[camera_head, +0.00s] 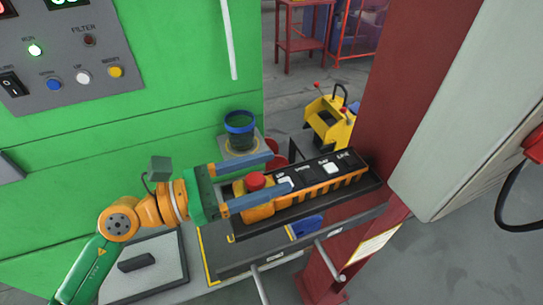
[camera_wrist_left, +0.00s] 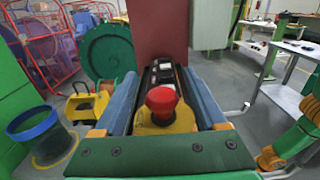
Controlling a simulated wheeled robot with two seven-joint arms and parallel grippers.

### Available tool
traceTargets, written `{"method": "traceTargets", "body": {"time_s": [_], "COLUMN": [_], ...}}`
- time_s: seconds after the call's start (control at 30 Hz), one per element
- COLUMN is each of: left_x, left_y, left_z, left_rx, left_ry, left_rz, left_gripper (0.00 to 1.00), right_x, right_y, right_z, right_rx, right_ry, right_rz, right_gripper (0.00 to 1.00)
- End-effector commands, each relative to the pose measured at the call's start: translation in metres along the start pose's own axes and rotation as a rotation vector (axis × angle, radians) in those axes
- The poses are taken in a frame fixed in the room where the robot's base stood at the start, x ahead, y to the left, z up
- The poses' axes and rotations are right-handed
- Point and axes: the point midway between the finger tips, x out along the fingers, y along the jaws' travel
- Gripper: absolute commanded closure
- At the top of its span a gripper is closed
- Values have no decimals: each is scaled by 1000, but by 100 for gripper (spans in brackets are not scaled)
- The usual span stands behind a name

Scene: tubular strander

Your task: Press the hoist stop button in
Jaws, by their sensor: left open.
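The hoist pendant (camera_head: 318,190) is a yellow-orange control box with a dark face and several white and black keys. It lies on a dark tray fixed by the red post. Its red mushroom stop button (camera_head: 255,181) is at the end nearest my left gripper (camera_head: 282,171). The gripper is open, its two blue-grey fingers passing on either side of the button end. In the left wrist view the red button (camera_wrist_left: 161,99) stands between the fingers, close to the green palm, with visible gaps to both fingers. Whether the palm touches it, I cannot tell. My right gripper is not in view.
A green cabinet with a button panel (camera_head: 70,50) stands at left. A blue-rimmed cup (camera_head: 239,130) stands behind the gripper. The red post (camera_head: 395,90) and a grey cabinet (camera_head: 470,110) close off the right. A yellow cart (camera_head: 330,122) stands on the floor behind.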

Motion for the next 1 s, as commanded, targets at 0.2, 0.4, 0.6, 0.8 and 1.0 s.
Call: {"method": "traceTargets", "body": {"time_s": [0.2, 0.4, 0.6, 0.8, 1.0], "left_x": [14, 14, 14, 14, 14], "left_y": [-1, 0, 0, 0, 0], "left_z": [0, -1, -1, -1, -1], "left_rx": [2, 2, 2, 2, 1], "left_ry": [1, 2, 2, 3, 3], "left_rz": [-1, -1, -1, -1, -2], "left_gripper": [26, 40, 94, 100, 100], "right_x": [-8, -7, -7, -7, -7], "right_y": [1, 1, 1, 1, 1], "right_z": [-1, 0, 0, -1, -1], "right_rx": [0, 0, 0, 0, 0], "right_ry": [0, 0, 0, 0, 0], "right_rz": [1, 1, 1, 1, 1], "right_gripper": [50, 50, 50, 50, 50]}}
